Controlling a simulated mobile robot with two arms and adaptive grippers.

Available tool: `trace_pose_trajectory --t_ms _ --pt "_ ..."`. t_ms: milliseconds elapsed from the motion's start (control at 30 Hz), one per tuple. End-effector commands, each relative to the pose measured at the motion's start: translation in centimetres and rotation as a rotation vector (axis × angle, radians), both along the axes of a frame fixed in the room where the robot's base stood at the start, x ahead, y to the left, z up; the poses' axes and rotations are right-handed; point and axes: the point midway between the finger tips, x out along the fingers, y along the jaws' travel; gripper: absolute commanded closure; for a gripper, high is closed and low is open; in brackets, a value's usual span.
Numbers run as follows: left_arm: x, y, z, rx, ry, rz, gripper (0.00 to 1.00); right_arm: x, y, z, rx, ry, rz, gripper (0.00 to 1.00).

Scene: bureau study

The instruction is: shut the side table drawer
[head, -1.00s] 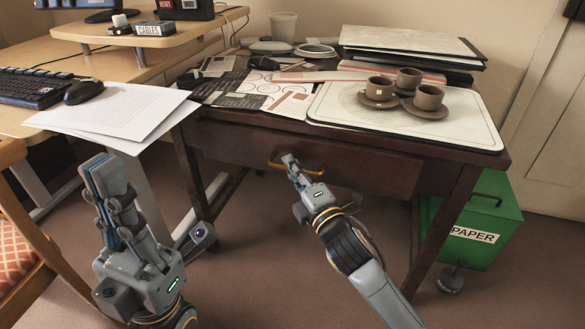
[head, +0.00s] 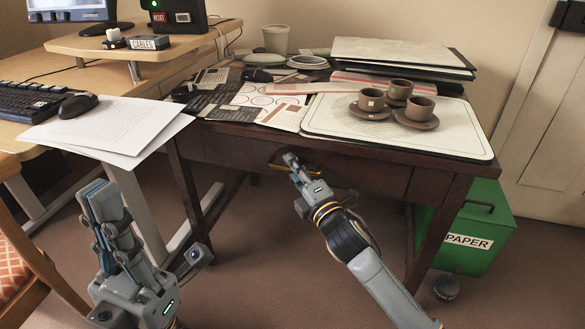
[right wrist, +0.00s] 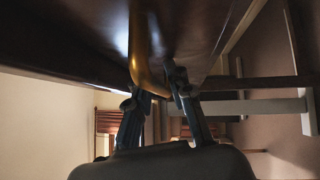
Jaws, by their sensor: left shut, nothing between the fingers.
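The dark wooden side table (head: 440,170) has a drawer (head: 365,176) under its top. The drawer front sits close under the table's edge; I cannot tell whether a small gap is left. A brass handle (head: 312,167) is on the drawer front, and it shows from close up in the right wrist view (right wrist: 141,45). My right gripper (head: 290,160) is at the handle, with its fingers on both sides of the bar in the wrist view, closed around it. My left gripper (head: 100,192) is shut and empty, raised left of the table, away from the drawer.
Brown cups on saucers (head: 415,108) stand on a white board (head: 340,115) on the table top, beside papers and folders. A green paper bin (head: 475,225) is under the right side. A desk with a keyboard (head: 35,100) and a chair (head: 20,260) are at left.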

Motion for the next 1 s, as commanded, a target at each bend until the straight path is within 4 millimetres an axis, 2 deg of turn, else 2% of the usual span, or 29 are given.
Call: trace_pose_trajectory --t_ms 167,267,700,833,1000 --pt "0.1 0.0 0.1 0.002 -0.005 0.002 1.0 -0.1 -0.1 0.0 0.0 -0.001 -0.001 0.8" --pt "0.1 0.0 0.1 0.001 -0.004 0.002 1.0 -0.9 -0.6 -0.3 -0.002 0.001 -0.001 0.8" --pt "0.0 0.0 0.1 -0.001 -0.002 0.001 1.0 -8.6 -4.5 -1.5 -0.001 0.002 0.0 0.8" --pt "0.0 0.0 0.1 -0.003 -0.001 0.0 1.0 -9.9 -5.2 -1.6 0.0 0.001 0.0 0.8" --pt "0.0 0.0 0.1 -0.003 -0.001 0.0 1.0 -10.6 -5.5 -1.6 0.0 -0.001 0.0 0.8"
